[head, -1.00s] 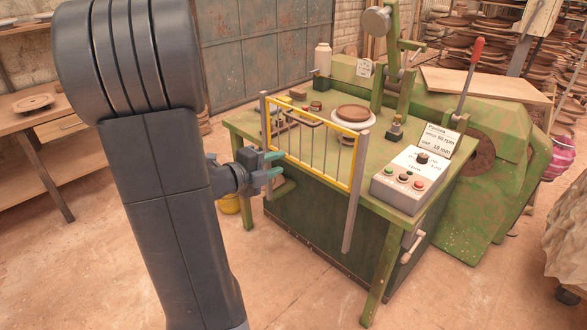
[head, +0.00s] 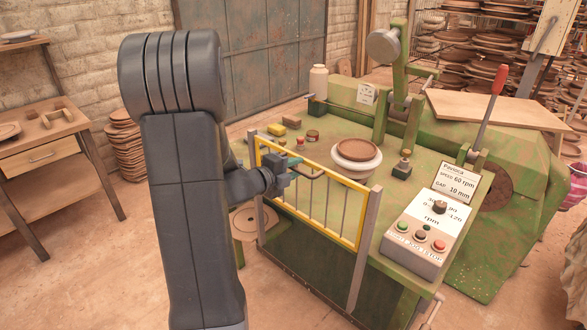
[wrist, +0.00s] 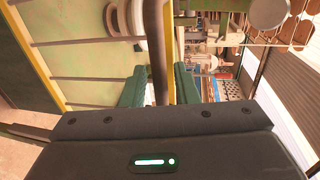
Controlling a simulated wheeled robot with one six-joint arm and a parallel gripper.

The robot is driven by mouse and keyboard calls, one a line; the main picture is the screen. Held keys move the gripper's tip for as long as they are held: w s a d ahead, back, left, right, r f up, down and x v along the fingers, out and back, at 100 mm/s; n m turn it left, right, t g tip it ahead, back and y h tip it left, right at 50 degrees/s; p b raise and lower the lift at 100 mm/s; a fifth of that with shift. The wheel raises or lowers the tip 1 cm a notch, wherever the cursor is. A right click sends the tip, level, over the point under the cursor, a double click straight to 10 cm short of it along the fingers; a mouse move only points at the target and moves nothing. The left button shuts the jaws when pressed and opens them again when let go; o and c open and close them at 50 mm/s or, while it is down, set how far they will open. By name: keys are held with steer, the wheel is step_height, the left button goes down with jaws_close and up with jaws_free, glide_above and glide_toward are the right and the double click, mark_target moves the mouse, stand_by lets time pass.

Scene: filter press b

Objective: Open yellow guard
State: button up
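The yellow guard (head: 320,221) is a frame with thin upright bars along the front edge of the green press table, spanning two grey posts. It looks closed. In the wrist view its yellow frame (wrist: 39,62) shows at left, turned on its side. My gripper (head: 288,166) is at the upper left part of the guard. In the wrist view my gripper (wrist: 159,88) has its two green fingers apart, with a dark bar (wrist: 155,45) running between them, probably the guard's handle. A narrow gap shows beside the bar.
A white-rimmed bowl with a brown disc (head: 356,153) stands on the table behind the guard. A control box (head: 424,232) with buttons is at the right front corner. A red-handled lever (head: 489,109) rises behind it. A wooden bench (head: 42,148) stands at left.

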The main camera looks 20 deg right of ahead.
jaws_close()
step_height(320, 180, down, 23)
steer(key=b, duration=2.2)
steer(key=shift+f, duration=0.2)
steer(key=shift+o, duration=0.9)
jaws_free()
steer(key=shift+r, duration=0.1)
steer(key=shift+a, duration=0.15)
